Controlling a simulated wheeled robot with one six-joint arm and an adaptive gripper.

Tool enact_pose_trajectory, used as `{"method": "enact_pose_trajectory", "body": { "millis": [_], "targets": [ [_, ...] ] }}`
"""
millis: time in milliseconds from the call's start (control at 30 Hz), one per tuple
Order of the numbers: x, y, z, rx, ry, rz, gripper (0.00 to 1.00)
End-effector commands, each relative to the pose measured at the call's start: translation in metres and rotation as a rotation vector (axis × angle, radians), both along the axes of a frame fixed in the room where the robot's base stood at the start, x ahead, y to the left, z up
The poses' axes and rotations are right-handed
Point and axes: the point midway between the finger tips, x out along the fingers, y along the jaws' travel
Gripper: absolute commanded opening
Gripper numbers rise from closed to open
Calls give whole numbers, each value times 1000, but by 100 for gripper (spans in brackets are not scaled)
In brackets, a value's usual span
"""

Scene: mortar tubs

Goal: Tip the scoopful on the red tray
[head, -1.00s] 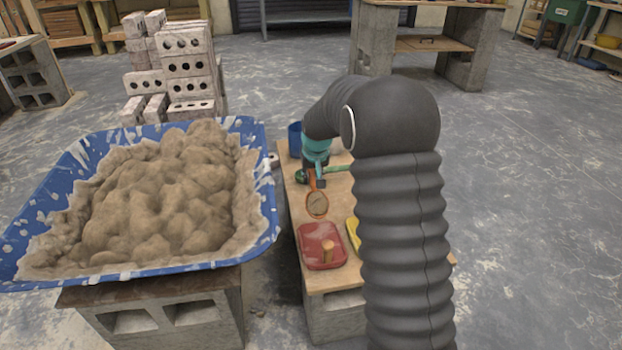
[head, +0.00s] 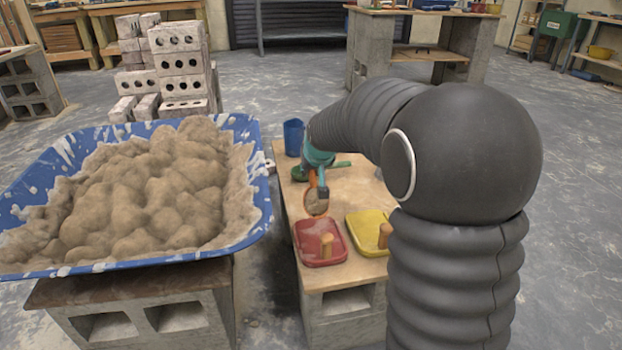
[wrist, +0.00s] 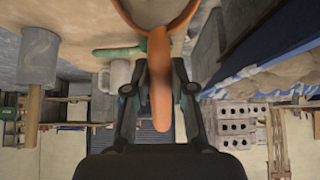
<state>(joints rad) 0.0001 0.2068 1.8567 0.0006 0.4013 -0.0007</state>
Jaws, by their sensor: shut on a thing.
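The red tray (head: 309,254) lies on the wooden bench top, with an upright wooden peg on it. I see no clear heap on it. My gripper (head: 320,187) is shut on the handle of an orange scoop (head: 309,196), just beyond the far edge of the tray. The scoop's round, tan-coloured face shows in the head view; whether that is a load or its bare inside, I cannot tell. In the wrist view the orange handle (wrist: 159,85) runs between the fingertips (wrist: 160,75), and the scoop's bowl is cut off at the top.
A yellow tray (head: 362,240) with a peg stands right of the red one. A blue cup (head: 293,138) and a green tool (head: 299,173) are at the bench's far end. A blue tub (head: 262,225) heaped with mortar (head: 150,190) stands left, across a gap.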

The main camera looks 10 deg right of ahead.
Motion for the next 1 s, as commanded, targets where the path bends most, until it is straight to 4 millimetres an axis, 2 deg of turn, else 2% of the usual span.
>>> {"method": "enact_pose_trajectory", "body": {
  "millis": [233, 600, 1000],
  "targets": [
    [-10, 0, -2, 0, -77, 0, 0],
    [-42, 0, 10, 0, -323, 0, 0],
    [-53, 0, 14, 0, -425, 0, 0]
  ]
}}
